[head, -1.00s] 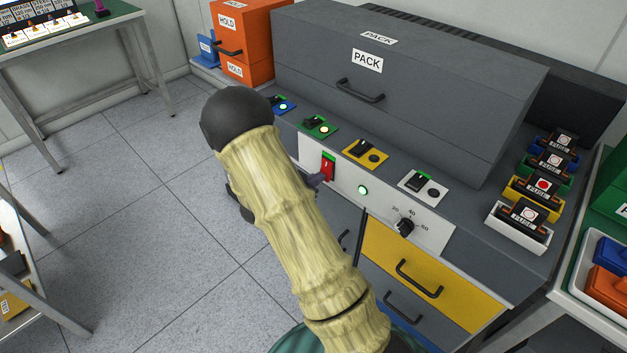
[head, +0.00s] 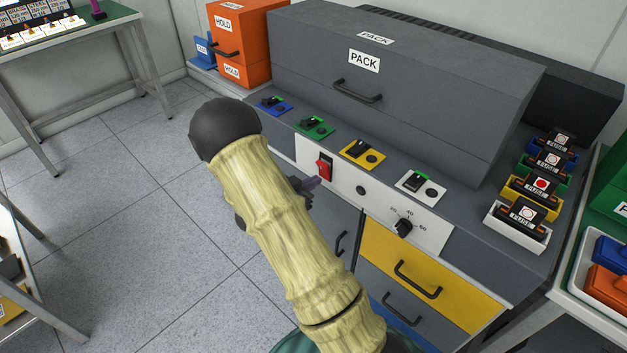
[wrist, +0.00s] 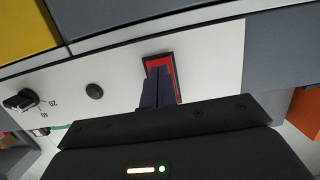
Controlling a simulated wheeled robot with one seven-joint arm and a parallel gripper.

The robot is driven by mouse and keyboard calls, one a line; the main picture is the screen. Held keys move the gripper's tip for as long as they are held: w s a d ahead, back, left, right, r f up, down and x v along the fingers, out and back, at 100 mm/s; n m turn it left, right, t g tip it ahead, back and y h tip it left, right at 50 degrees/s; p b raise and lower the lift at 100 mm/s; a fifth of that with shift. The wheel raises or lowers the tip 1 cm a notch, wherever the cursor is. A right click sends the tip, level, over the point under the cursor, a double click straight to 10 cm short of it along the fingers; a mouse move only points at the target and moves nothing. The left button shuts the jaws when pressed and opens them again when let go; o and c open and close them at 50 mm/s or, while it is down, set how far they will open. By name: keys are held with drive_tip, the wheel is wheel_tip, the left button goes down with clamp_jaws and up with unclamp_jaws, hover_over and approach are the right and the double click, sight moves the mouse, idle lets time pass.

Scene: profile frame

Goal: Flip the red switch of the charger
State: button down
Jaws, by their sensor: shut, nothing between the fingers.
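The red switch (head: 325,169) sits on the white front panel (head: 345,186) of the grey charger, left of a dark round lamp (head: 361,190). No green shows above the switch. My gripper (head: 314,182) is shut and empty, its dark purple fingertips just in front of and below the switch in the head view. In the wrist view, the closed fingers (wrist: 158,90) cover part of the red switch (wrist: 163,66); I cannot tell whether they touch it. My arm hides part of the charger's front left in the head view.
A dial (head: 404,227) sits right of the lamp. Blue, green, yellow (head: 362,154) and white switch plates line the ledge above. Open floor lies left.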

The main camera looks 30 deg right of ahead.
drive_tip(key=s+a+f, duration=0.3)
drive_tip(key=s+a, duration=0.1)
drive_tip(key=a, duration=0.8)
drive_tip(key=shift+f+p, duration=0.15)
drive_tip(key=shift+p, duration=0.3)
drive_tip(key=shift+s+d, duration=0.1)
drive_tip(key=shift+d, duration=0.05)
drive_tip(key=w+a+r+n+t+y, duration=0.35)
drive_tip(key=a+r+n+y, duration=0.3)
drive_tip(key=y, duration=0.55)
drive_tip(key=s+d+r+n+g+y, duration=0.1)
drive_tip(key=s+d+r+n+g, duration=0.2)
drive_tip(key=s, duration=0.6)
drive_tip(key=s+r+n+g+y, duration=0.25)
drive_tip(key=s+n, duration=0.25)
drive_tip(key=s, duration=0.4)
wheel_tip(320, 180, up, 24)
drive_tip(key=p, duration=2.4)
drive_tip(key=shift+r+g+h, duration=0.2)
drive_tip(key=shift+g+h, duration=0.15)
drive_tip(key=shift+g, duration=0.05)
